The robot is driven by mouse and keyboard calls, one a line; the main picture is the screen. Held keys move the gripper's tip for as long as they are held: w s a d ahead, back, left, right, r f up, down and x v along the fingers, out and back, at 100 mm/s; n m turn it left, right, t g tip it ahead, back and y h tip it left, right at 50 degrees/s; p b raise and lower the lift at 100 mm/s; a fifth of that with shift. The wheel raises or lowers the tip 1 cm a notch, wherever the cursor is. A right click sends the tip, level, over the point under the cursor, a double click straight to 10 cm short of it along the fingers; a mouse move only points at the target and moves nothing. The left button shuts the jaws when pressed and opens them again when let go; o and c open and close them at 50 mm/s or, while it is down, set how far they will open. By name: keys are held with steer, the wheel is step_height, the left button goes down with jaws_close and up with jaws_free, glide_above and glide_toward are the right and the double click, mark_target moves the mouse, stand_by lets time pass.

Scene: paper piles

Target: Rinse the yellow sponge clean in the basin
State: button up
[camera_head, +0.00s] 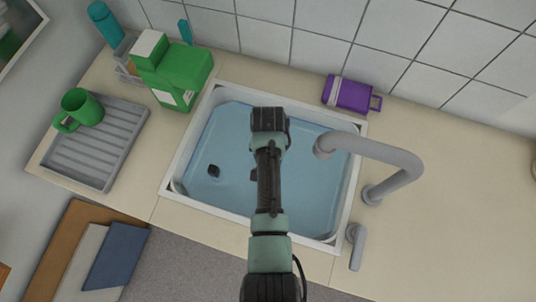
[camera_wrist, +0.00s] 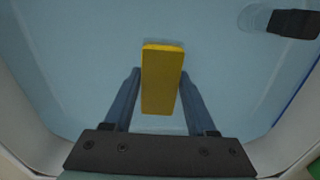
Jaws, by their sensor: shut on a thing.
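The yellow sponge (camera_wrist: 161,82) is a long block between the two fingers of my gripper (camera_wrist: 161,90) in the wrist view. The fingers are shut on its sides. The basin (camera_head: 221,152) is a white-rimmed sink with a blue interior, set in the counter in the head view. It also fills most of the wrist view (camera_wrist: 80,50). My arm reaches over the basin, and the gripper end is above its middle. In the head view my arm hides the sponge. I cannot tell whether the sponge touches the water.
A grey tap (camera_head: 395,160) arches over the basin's right side, with a lever (camera_head: 356,245) in front. A dark object (camera_head: 213,171) lies in the basin at left. A drying rack (camera_head: 88,160) holds a green mug (camera_head: 82,108).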

step_height(320, 180, up, 11)
steer(key=p, duration=1)
